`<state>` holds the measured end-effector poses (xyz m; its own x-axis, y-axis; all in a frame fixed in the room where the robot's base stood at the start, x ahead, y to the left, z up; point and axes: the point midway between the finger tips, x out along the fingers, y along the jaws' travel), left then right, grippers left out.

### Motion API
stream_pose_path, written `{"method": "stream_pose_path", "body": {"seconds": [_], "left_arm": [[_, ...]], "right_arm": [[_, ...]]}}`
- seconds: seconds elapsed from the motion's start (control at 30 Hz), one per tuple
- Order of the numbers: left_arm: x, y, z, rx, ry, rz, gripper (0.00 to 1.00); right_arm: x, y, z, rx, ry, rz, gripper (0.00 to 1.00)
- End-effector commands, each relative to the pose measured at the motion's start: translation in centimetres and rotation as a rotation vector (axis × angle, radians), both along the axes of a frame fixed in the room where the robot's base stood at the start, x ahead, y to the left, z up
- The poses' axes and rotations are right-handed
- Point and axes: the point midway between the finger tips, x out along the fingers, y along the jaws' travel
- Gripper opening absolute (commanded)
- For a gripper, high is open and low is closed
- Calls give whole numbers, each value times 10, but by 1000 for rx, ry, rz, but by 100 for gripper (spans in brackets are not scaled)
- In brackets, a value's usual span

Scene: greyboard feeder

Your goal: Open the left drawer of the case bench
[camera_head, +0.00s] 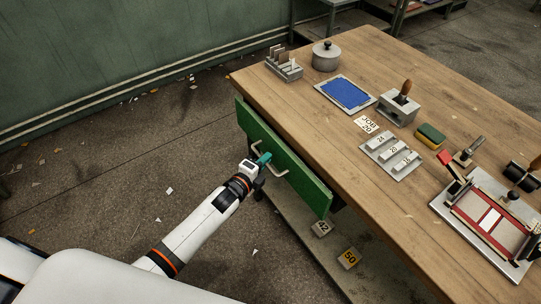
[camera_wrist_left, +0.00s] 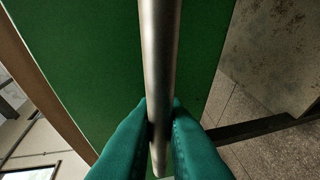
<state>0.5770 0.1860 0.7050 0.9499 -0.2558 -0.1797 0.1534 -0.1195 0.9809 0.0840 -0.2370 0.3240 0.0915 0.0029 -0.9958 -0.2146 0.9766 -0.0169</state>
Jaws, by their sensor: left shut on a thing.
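The case bench (camera_head: 330,125) has a wooden top and runs diagonally across the head view. The green front of its left drawer (camera_head: 308,184) faces the open floor; a dark gap shows behind its near end, but how far out it stands is hard to tell. Its metal bar handle (camera_head: 284,173) also crosses the left wrist view (camera_wrist_left: 160,50), in front of the green panel (camera_wrist_left: 95,60). My left gripper (camera_head: 263,161) is shut on the handle, with one teal finger on each side of the bar in the wrist view (camera_wrist_left: 161,125). My right gripper is not in view.
On the top are a card rack (camera_head: 285,70), a lidded pot (camera_head: 326,56), a blue pad (camera_head: 346,93), numbered blocks (camera_head: 392,152) and a red-framed press (camera_head: 490,216). Floor (camera_head: 130,150) left of the drawer is clear except for scraps.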

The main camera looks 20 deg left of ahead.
Motion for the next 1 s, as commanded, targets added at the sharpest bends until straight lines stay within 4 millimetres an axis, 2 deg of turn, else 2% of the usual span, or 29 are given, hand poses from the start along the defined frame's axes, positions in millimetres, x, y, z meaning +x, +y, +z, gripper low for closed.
{"method": "stream_pose_path", "body": {"seconds": [0.1, 0.4, 0.8, 1.0], "left_arm": [[-22, 17, 2, 5, 7, 1, 0], [-88, 67, 1, 5, 9, 0, 0], [-174, 135, 0, 4, 7, 1, 0], [-210, 163, 0, 4, 6, 1, 0]], "right_arm": [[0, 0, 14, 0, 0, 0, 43], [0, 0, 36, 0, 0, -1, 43], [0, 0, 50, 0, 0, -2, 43], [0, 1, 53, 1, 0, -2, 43]]}}
